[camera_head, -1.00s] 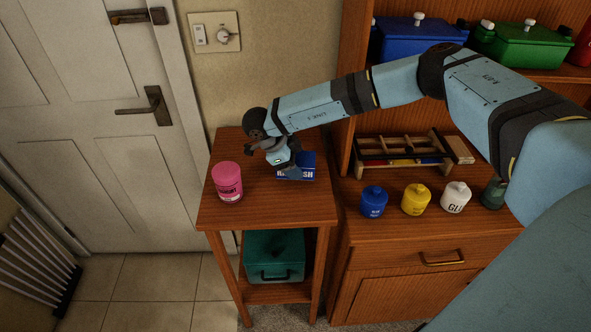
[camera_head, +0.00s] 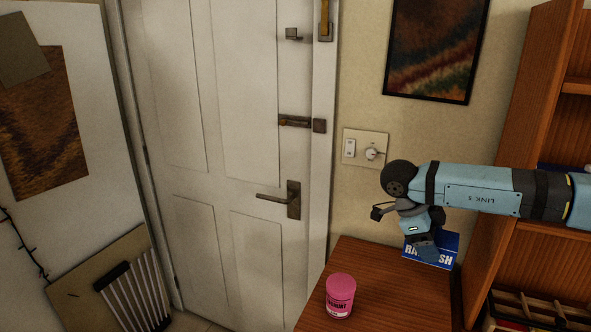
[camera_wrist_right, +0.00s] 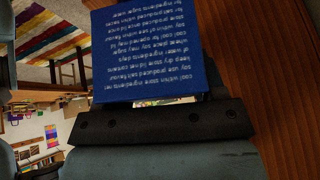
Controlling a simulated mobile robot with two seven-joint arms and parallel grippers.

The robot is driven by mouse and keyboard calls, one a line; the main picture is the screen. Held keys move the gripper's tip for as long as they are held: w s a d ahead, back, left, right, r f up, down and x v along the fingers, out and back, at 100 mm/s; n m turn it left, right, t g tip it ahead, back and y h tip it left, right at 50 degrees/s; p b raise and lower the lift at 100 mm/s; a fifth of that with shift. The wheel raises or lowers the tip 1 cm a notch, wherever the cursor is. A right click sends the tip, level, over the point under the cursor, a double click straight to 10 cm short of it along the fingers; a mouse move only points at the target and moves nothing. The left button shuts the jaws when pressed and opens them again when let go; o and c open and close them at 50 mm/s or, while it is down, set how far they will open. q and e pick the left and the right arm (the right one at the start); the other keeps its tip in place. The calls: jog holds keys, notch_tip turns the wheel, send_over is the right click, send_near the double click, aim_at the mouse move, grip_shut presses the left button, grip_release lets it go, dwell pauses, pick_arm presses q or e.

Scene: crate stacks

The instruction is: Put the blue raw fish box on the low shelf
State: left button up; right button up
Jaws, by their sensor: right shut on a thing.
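The blue raw fish box (camera_head: 441,247) is at the back of the small wooden table's top (camera_head: 385,290), partly hidden behind my right gripper (camera_head: 425,245). My right gripper is shut on the box. In the right wrist view the blue box (camera_wrist_right: 155,55) fills the upper middle, its face covered in white print, against the dark gripper part (camera_wrist_right: 150,125). I cannot tell whether the box touches the table. The low shelf is outside the head view now. My left gripper is not in view.
A pink jar (camera_head: 340,296) stands on the table, left of and nearer than the box. A wooden cabinet (camera_head: 520,140) rises at the right, with a wooden rack (camera_head: 535,308) low in it. A white door (camera_head: 225,150) is at the left.

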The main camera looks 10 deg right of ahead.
jog(key=shift+a+n+t+p, duration=0.2)
jog(key=shift+n+t+p, duration=0.2)
jog(key=shift+n, duration=0.3)
jog(key=s+a+r+n+t+y+p, duration=0.1)
jog(key=s+a+n+t+y+p, duration=0.2)
jog(key=n, duration=0.9)
jog(key=s+a+r+n+t+y+p, duration=0.2)
jog(key=s+a+n+t+y+p, duration=0.1)
jog(key=a+n, duration=0.6)
jog(key=n+t+y+p, duration=0.1)
jog(key=n, duration=0.3)
jog(key=shift+t+y+p, duration=0.4)
jog(key=shift+w+d, duration=0.1)
